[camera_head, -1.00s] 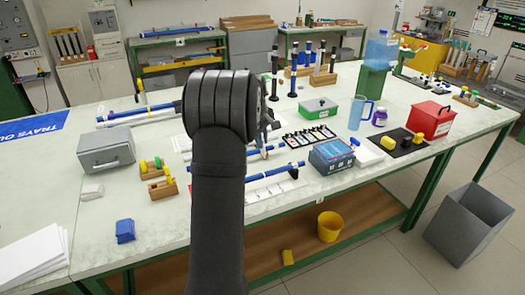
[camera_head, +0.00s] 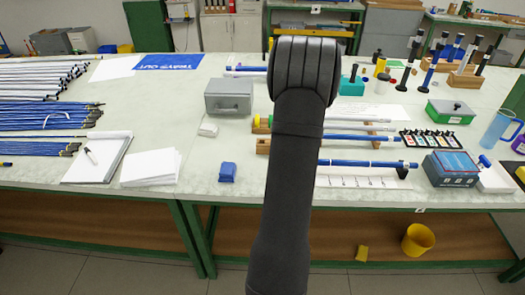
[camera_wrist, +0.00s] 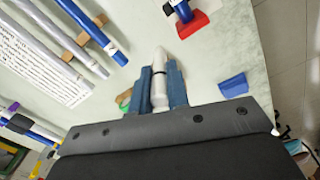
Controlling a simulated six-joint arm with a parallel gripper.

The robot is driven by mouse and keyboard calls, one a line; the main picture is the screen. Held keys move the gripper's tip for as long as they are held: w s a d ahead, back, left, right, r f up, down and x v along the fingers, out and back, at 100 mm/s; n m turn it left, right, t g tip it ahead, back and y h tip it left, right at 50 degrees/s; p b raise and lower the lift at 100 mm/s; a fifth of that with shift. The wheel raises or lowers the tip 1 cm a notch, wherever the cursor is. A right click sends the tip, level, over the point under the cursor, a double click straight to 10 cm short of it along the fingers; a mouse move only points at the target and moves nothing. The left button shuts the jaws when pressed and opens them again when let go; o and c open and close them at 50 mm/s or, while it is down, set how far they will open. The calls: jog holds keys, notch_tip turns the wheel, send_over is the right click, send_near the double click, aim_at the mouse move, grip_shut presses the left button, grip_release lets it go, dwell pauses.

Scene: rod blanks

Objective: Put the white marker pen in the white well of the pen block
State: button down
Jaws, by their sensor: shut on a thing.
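In the wrist view my gripper (camera_wrist: 160,72) is shut on the white marker pen (camera_wrist: 160,88). The pen lies lengthwise between the two blue-grey fingers, and its pale pointed end sticks out past the fingertips. It is held over the pale bench top. In the head view my own arm hides the gripper and the pen. I cannot pick out the pen block or its white well with certainty in any view.
In the head view, blue rods (camera_head: 365,164) on supports lie right of my arm. A grey case (camera_head: 229,97), a blue block (camera_head: 227,172) and a clipboard (camera_head: 98,157) are left of it. In the wrist view, a red piece (camera_wrist: 192,25) is ahead.

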jog(key=shift+n, duration=0.6)
jog(key=shift+w+a+f, duration=0.9)
jog(key=shift+a+f, duration=0.95)
jog(key=shift+a, duration=0.5)
jog(key=shift+w+a+f, duration=0.9)
jog(key=shift+a+f, duration=0.95)
jog(key=shift+a, duration=0.5)
jog(key=shift+w+a+f, duration=0.9)
jog(key=shift+a+f, duration=0.95)
jog(key=shift+a, duration=0.5)
jog(key=shift+f, duration=0.15)
jog(key=c, duration=1.4)
grip_release()
notch_tip(320, 180, up, 12)
jog(key=shift+r, duration=0.15)
